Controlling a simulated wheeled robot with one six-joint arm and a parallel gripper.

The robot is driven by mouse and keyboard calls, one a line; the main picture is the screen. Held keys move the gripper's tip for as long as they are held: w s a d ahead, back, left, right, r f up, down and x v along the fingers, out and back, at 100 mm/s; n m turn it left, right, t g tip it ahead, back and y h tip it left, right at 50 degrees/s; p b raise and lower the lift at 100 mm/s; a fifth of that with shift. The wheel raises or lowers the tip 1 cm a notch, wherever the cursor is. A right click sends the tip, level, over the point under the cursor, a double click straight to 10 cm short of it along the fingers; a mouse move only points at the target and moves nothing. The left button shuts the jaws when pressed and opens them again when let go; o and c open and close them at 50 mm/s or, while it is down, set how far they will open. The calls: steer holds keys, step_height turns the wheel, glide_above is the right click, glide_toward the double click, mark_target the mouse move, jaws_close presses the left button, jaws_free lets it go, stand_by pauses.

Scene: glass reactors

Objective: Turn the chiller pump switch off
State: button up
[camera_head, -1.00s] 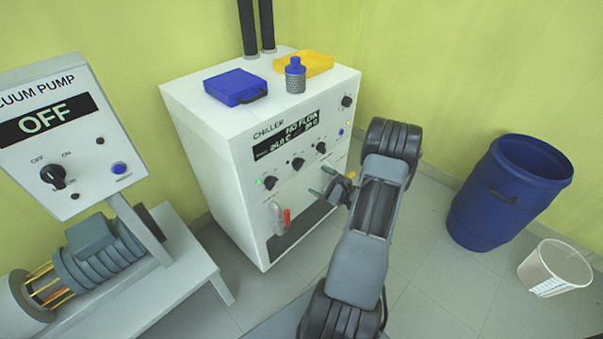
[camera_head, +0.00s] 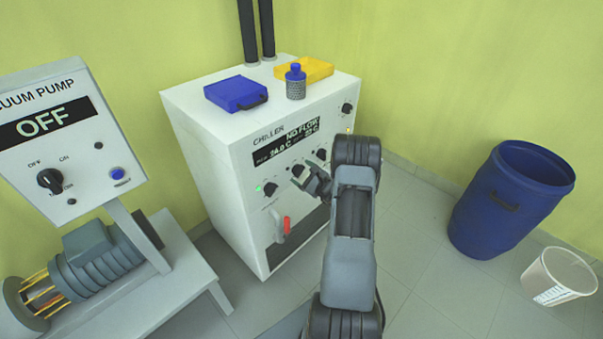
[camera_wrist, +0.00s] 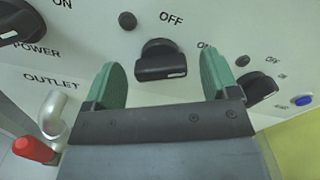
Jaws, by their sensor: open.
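The chiller (camera_head: 215,170) is a white cabinet with a black display reading NO FLOW. Its front has a row of black knobs. In the wrist view, the middle knob (camera_wrist: 160,60) has OFF above it and ON to its upper right. Its grip lies roughly level, with a white mark toward the right. My gripper (camera_wrist: 163,72) is open, its green fingers either side of this knob and lower in the picture. I cannot tell whether they touch it. In the head view my gripper (camera_head: 305,178) is just before the panel. The label below the knob is hidden.
A POWER knob (camera_wrist: 20,25) is left, another knob (camera_wrist: 260,88) and a blue button (camera_wrist: 302,100) right. A red-handled outlet valve (camera_head: 286,225) is below. The vacuum pump panel (camera_head: 75,160) stands left; a blue barrel (camera_head: 510,200) and white bucket (camera_head: 556,277) stand right.

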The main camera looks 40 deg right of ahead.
steer(key=shift+w+a, duration=0.1)
steer(key=shift+w, duration=0.35)
steer(key=shift+c, duration=0.4)
